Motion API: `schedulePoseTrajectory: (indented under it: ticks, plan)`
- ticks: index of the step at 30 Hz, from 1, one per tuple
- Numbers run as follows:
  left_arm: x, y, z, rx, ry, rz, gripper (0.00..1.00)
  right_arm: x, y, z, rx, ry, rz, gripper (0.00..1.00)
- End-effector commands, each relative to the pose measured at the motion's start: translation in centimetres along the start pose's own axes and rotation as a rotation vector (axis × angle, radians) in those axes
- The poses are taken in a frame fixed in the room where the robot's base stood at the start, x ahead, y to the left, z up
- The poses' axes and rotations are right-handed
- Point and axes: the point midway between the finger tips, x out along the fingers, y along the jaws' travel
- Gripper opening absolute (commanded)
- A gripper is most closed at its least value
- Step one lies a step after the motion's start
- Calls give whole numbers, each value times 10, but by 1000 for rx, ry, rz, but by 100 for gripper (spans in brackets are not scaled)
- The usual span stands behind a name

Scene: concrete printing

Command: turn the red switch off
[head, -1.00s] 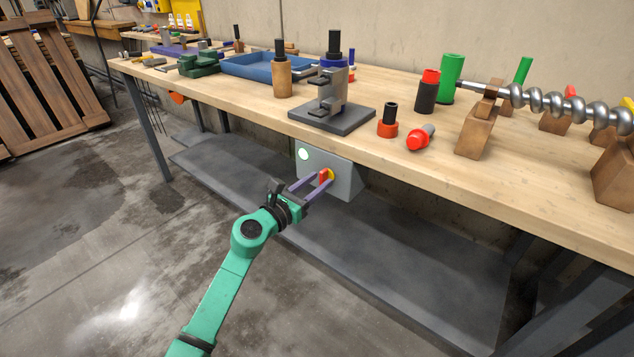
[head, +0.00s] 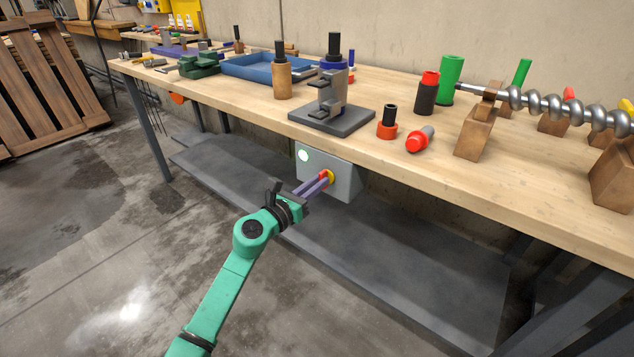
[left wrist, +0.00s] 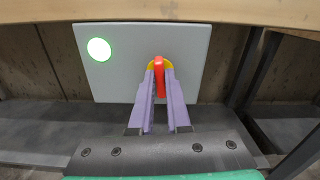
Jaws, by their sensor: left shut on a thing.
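The red switch (left wrist: 159,78) has a red handle on a yellow round base, on the front of a grey box (left wrist: 194,50) under the table's front edge. The switch also shows in the head view (head: 323,174), partly hidden by the fingers. In the left wrist view its handle stands nearly upright, slightly tilted. A round lamp (left wrist: 99,49) at the box's upper left glows pale green; it also shows in the head view (head: 303,155). My left gripper (head: 324,180) is shut on the red handle, with one purple finger on each side. My right gripper is not in view.
The wooden workbench (head: 400,157) overhangs the box. On it stand a grey metal fixture (head: 332,110), a red and black cylinder (head: 427,92) and a steel screw (head: 560,105) on wooden supports. A grey lower shelf (head: 390,270) lies below. The floor in front is open.

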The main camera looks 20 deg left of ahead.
Motion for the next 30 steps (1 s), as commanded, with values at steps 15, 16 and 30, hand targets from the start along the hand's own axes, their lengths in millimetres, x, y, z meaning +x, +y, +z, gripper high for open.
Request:
schedulePoseTrajectory:
  ticks: [15,16,30]
  plan:
    - [0,2,2,-448,1,1,0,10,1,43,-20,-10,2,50]
    - [0,2,2,-476,0,1,0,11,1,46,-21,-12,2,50]
    - [0,4,0,-924,0,2,0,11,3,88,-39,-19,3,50]
